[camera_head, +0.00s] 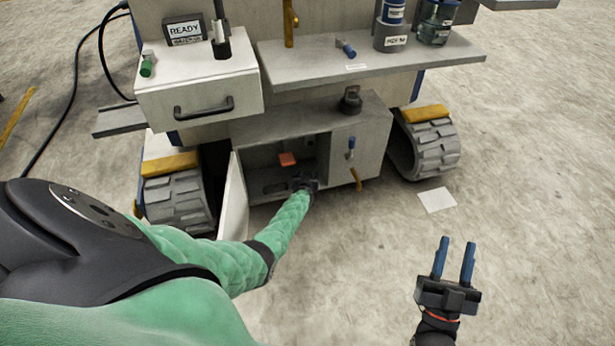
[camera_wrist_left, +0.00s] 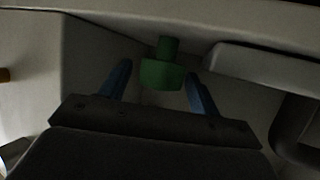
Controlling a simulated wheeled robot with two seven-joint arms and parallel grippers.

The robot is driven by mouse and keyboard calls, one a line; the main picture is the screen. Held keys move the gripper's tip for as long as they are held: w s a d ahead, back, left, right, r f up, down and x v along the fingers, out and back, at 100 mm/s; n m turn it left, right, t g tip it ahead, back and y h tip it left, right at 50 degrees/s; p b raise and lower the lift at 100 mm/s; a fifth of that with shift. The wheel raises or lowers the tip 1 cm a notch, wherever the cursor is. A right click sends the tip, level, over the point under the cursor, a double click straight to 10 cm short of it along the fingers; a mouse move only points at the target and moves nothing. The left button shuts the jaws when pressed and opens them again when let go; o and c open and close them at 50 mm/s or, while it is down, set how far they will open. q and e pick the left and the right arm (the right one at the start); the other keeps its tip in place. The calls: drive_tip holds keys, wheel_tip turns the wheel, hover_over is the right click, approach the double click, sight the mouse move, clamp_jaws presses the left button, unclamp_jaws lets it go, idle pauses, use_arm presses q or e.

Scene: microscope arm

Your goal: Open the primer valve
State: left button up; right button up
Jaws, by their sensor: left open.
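A dark green knob (camera_wrist_left: 162,72) on a short stem shows in the left wrist view, likely the primer valve; no label confirms it. It stands between and just beyond the two blue fingers of my left gripper (camera_wrist_left: 158,88), which are apart with gaps at both sides. In the head view my left gripper (camera_head: 305,183) is inside the open lower compartment (camera_head: 268,172); its fingertips and the green knob are hard to make out there. My right gripper (camera_head: 454,258) is open and empty above the floor at the lower right.
The open door (camera_head: 233,200) stands left of my left forearm. An orange-red piece (camera_head: 288,159) is inside the compartment. A blue-handled switch (camera_head: 350,149) and a yellow lever (camera_head: 357,179) are on the panel to its right. A shelf (camera_head: 400,62) overhangs above. Floor at right is mostly clear.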

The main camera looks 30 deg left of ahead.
use_arm(q)
drive_tip(key=shift+w+a, duration=0.1)
drive_tip(key=shift+w, duration=0.05)
use_arm(e)
drive_tip(key=shift+s+d+r+t, duration=0.1)
drive_tip(key=shift+s+r+t, duration=0.15)
drive_tip(key=shift+r, duration=0.4)
drive_tip(key=shift+s+d+r+t, duration=0.15)
drive_tip(key=shift+r+t, duration=0.1)
drive_tip(key=shift+r, duration=0.35)
